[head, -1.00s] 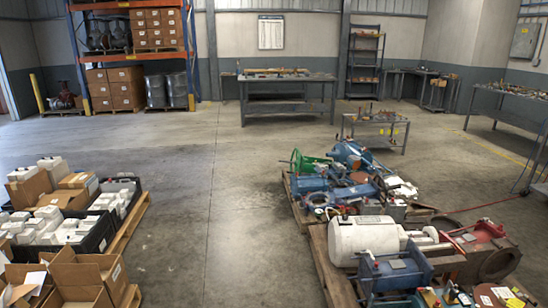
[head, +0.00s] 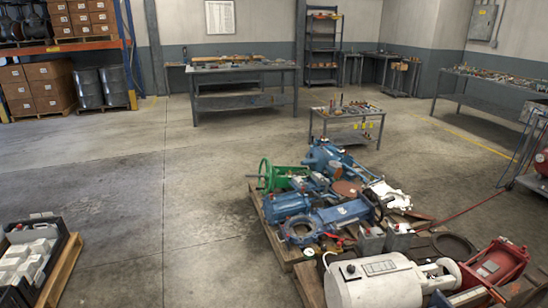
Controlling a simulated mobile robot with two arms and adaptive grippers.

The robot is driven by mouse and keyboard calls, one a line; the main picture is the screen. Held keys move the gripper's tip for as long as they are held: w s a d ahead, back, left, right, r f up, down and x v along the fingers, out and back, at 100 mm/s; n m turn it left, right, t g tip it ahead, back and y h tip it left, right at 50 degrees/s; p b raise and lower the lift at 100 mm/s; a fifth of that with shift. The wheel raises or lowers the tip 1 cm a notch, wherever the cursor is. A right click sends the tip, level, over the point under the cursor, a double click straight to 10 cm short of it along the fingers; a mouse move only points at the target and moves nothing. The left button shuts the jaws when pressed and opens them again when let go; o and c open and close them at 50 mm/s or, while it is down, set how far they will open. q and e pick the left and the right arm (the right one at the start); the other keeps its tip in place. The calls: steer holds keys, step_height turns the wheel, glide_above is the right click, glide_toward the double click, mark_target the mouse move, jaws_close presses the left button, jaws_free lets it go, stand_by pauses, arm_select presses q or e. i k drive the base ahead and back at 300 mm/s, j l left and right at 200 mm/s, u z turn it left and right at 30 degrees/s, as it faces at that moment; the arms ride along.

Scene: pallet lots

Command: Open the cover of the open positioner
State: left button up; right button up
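No gripper of mine shows in the head view. Pallets at the right (head: 277,243) carry a jumble of valves and actuators. Among them are blue valve bodies (head: 340,214), a green handwheel (head: 265,176), a large white cylinder (head: 372,285) with a small panel on top, and a red part (head: 494,264). Small grey boxes (head: 370,241) sit between them. I cannot tell which of these is the open positioner, nor make out its cover.
A pallet with a black crate (head: 62,250) of white boxes stands at the lower left. Open floor (head: 170,215) lies between it and the valve pallets. A small tool table (head: 345,117) stands behind them, with a workbench (head: 240,72) farther back. A red hose crosses the floor at right.

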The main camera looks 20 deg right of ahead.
mark_target(377, 231)
steer(key=i+z, duration=0.4)
steer(key=i+j+z, duration=0.2)
steer(key=z, duration=0.2)
steer(key=i+j+z, duration=0.25)
steer(key=z, duration=0.2)
steer(key=i+j+z, duration=0.4)
steer(key=k+l, duration=0.05)
steer(key=k, duration=0.05)
